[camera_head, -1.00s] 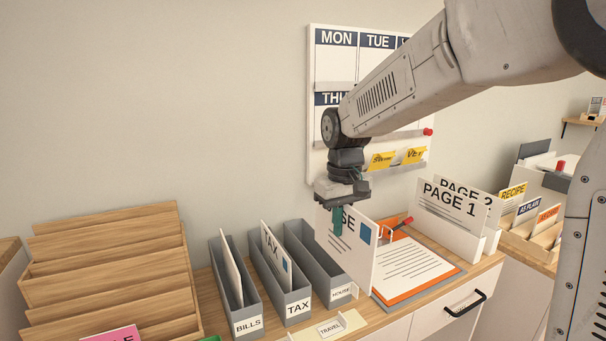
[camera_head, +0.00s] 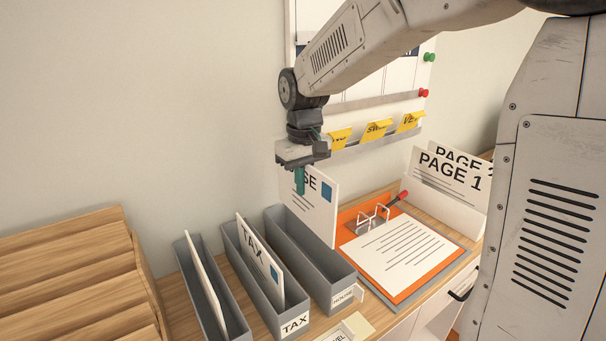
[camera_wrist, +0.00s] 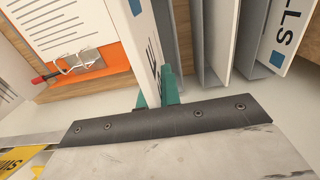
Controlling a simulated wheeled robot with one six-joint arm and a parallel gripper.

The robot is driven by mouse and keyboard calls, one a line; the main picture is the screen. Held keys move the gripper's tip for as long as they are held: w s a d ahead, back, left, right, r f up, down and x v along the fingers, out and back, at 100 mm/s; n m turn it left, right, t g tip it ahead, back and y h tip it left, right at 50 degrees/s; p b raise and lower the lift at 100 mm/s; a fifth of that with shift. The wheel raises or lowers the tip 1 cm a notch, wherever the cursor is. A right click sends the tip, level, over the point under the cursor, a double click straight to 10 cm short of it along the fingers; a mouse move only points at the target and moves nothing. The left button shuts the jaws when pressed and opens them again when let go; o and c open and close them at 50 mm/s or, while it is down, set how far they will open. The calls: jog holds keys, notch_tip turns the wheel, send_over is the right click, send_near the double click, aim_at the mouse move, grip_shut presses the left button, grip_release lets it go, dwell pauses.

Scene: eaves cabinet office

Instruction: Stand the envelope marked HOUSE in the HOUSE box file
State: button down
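The white HOUSE envelope (camera_head: 318,207) is upright, with part of its word and a blue stamp showing; the start of the word is hidden. My gripper (camera_head: 300,181) is shut on its upper part with teal fingers. In the wrist view the fingers (camera_wrist: 156,88) pinch the envelope (camera_wrist: 144,45) from both sides. The grey HOUSE box file (camera_head: 327,283) stands on the wooden counter, its label at the front and its open top empty. The envelope hangs above and behind the box's back right part. Whether its lower edge is inside the box cannot be told.
The TAX box file (camera_head: 262,305) with an envelope stands left of the HOUSE box, and another file (camera_head: 191,271) stands further left. An orange clipboard (camera_head: 360,246) with paper lies to the right. A wall board (camera_head: 365,127) is behind. Wooden tiers (camera_head: 75,265) stand far left.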

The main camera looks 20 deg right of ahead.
aim_at(304, 222)
jog(key=shift+s+f, duration=0.1)
jog(key=shift+f, duration=7.3)
jog(key=c, duration=1.2)
grip_release()
jog(key=shift+r, duration=3.05)
jog(key=shift+s, duration=0.1)
